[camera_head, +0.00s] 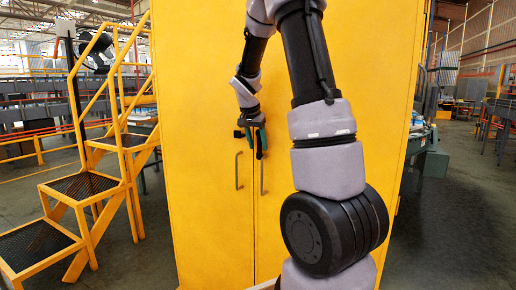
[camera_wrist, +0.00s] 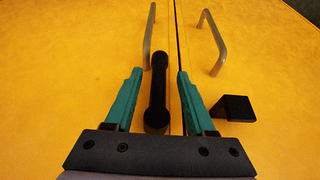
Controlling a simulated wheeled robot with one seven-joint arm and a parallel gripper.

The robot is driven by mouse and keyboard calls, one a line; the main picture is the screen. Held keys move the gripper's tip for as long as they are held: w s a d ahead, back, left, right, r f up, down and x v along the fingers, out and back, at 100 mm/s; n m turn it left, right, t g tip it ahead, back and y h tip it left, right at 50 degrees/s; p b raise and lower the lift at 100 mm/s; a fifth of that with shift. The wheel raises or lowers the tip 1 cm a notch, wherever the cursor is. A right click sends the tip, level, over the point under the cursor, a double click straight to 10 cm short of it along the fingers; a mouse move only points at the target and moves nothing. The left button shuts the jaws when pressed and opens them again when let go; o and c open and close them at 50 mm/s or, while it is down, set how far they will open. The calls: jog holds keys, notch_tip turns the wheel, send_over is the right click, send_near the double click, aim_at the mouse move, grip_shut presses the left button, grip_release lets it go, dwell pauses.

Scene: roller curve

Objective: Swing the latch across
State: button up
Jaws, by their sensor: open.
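The latch (camera_wrist: 158,95) is a black bar with rounded ends on the yellow cabinet (camera_head: 205,85). In the wrist view it lies lengthwise, almost parallel to the door seam and just left of it. My gripper (camera_wrist: 160,74) is open, with one teal finger on each side of the bar; the right finger overlaps the seam. I cannot tell whether either finger touches the bar. A black catch block (camera_wrist: 235,108) sits on the other door, right of the right finger, apart from the bar. In the head view my gripper (camera_head: 257,150) is at the doors, and the latch is hard to make out.
Two grey door handles, a left one (camera_wrist: 149,35) and a right one (camera_wrist: 214,42), stand out from the doors beyond the fingertips. Yellow steps (camera_head: 85,185) stand left of the cabinet. Open floor (camera_head: 455,190) lies to its right.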

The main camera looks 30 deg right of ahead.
jog(key=shift+x, duration=0.9)
grip_shut()
dwell(0.9)
